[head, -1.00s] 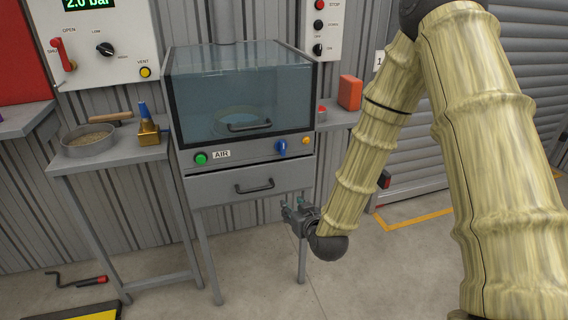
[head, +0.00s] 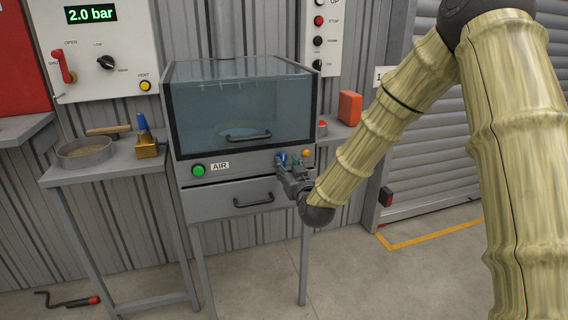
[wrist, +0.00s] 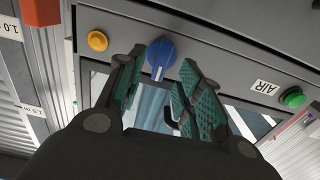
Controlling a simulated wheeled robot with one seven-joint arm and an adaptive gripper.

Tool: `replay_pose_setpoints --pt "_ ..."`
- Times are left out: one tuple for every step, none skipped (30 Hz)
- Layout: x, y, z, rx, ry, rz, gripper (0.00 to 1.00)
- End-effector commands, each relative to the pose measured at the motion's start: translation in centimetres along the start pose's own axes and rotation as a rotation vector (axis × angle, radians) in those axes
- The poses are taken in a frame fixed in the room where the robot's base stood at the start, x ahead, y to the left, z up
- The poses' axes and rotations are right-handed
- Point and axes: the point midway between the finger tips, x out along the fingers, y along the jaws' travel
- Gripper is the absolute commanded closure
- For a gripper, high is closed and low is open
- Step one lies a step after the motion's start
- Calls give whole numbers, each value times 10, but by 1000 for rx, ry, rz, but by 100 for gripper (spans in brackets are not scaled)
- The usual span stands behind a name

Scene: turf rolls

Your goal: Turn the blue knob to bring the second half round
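The blue knob (head: 281,159) is on the front panel of the grey cabinet, right of the AIR label. In the wrist view the blue knob (wrist: 161,53) has a pale pointer line, and the picture there is turned over. My gripper (head: 289,161) is in front of the panel at the knob. In the wrist view my gripper (wrist: 166,82) is open, its green-padded fingers to either side of the knob with gaps between. Whether the fingertips reach past the knob's face is hard to tell. Behind the cabinet's clear window a round shape (head: 238,130) shows dimly.
The panel also has a green button (head: 198,170) and an orange button (head: 306,153). A window handle (head: 249,137) and a drawer handle (head: 254,200) stick out.

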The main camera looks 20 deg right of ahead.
Motion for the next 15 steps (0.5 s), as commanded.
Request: replay_pose_setpoints --pt "8 0 1 0 0 0 64" --pt "12 0 1 0 0 0 64" --pt "17 0 1 0 1 0 64" --pt "20 0 1 0 0 0 64" --pt "23 0 1 0 -1 0 64" --pt "27 0 1 0 0 0 64" --pt "29 0 0 0 0 1 64" --pt "31 0 0 0 0 1 64" --pt "33 0 0 0 0 0 64" --pt "34 0 0 0 0 0 64" --pt "35 0 1 0 -1 0 64" --pt "36 0 1 0 -1 0 64" --pt "37 0 0 0 -1 0 64" --pt "37 0 0 0 -1 0 64" --pt "37 0 0 0 -1 0 64"
